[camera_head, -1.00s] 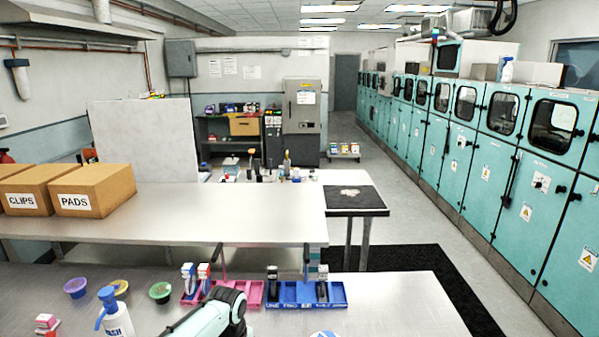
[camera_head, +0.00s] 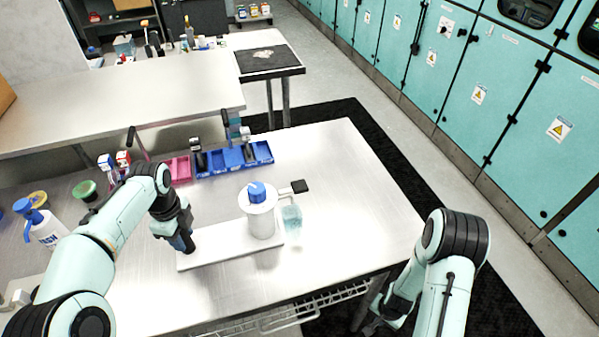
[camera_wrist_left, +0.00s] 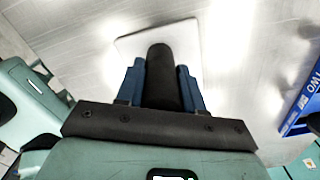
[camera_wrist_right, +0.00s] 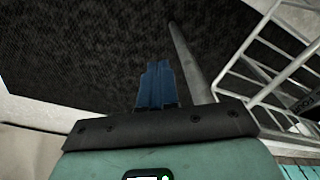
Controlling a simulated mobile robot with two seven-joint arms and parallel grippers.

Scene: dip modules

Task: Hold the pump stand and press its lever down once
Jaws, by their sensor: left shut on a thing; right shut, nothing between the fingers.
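The pump stand has a long white base plate (camera_head: 215,253), a white cylinder (camera_head: 260,217) with a blue cap (camera_head: 257,192), and a lever with a black pad (camera_head: 299,186) sticking out to the right, raised above the table. A dark upright post (camera_wrist_left: 160,75) rises from the plate's left end. My left gripper (camera_head: 186,242) is shut on this post, with one blue finger on each side in the left wrist view. My right gripper (camera_wrist_right: 157,82) is shut and empty, low beyond the table's front right edge and well away from the lever.
A translucent teal cup (camera_head: 291,217) stands beside the cylinder, near the lever. Blue bins (camera_head: 235,158) and pink bins (camera_head: 180,168) line the back; a pump bottle (camera_head: 42,227) and green bowl (camera_head: 85,190) stand left. The tabletop's right part is clear. A wire rack (camera_wrist_right: 265,60) is near my right gripper.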

